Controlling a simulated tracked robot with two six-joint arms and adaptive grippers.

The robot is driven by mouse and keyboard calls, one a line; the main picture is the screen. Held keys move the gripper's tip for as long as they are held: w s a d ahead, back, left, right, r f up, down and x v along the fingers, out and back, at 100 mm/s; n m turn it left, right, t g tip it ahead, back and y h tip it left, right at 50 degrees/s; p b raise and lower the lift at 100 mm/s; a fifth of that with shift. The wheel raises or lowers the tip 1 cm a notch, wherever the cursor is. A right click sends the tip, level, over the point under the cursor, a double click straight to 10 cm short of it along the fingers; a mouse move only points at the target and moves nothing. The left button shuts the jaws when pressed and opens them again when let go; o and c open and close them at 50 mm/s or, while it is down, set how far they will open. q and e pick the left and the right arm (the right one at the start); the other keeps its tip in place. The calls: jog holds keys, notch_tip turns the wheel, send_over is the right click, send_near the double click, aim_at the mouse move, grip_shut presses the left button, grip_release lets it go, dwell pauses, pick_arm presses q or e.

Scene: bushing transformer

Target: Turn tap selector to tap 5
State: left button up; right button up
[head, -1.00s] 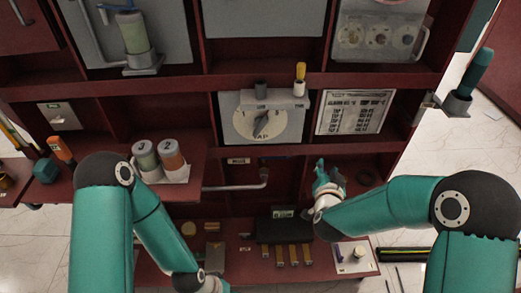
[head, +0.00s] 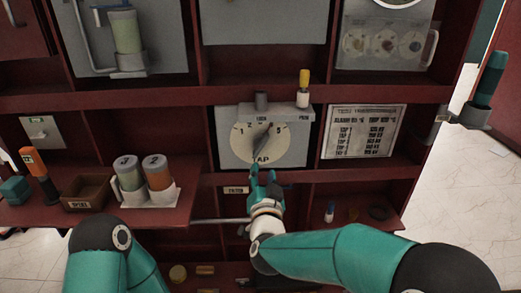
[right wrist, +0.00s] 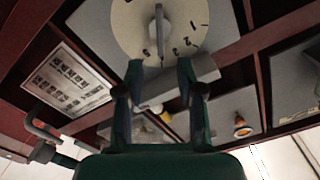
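The tap selector is a cream round dial (head: 241,147) on a grey plate, marked TAP at the bottom and with numbers along its upper edge, a 5 at the right. Its grey pointer knob (head: 262,137) slants, upper end to the upper right; the number at its tip is unclear. My right gripper (head: 264,170) is just below the dial's lower edge. In the right wrist view my right gripper (right wrist: 160,67) has its fingers apart, nothing between them, and the knob (right wrist: 159,30) lies beyond the tips. My left gripper is out of the head view.
A grey ledge above the dial holds a grey peg (head: 261,101) and a yellow-handled piece (head: 304,78). A printed chart (head: 363,131) is right of the dial. Canisters (head: 129,179) stand on the left shelf. A pipe (head: 215,221) runs below the dial.

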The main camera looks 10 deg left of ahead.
aim_at(261, 148)
jog(key=w, duration=0.4)
jog(key=w+a, duration=0.1)
jog(key=w, duration=0.3)
jog(key=w+a, duration=0.1)
jog(key=w, duration=0.3)
jog(key=shift+w+a+p, duration=0.1)
jog(key=shift+a+p, duration=0.05)
jog(key=shift+p, duration=0.2)
grip_shut()
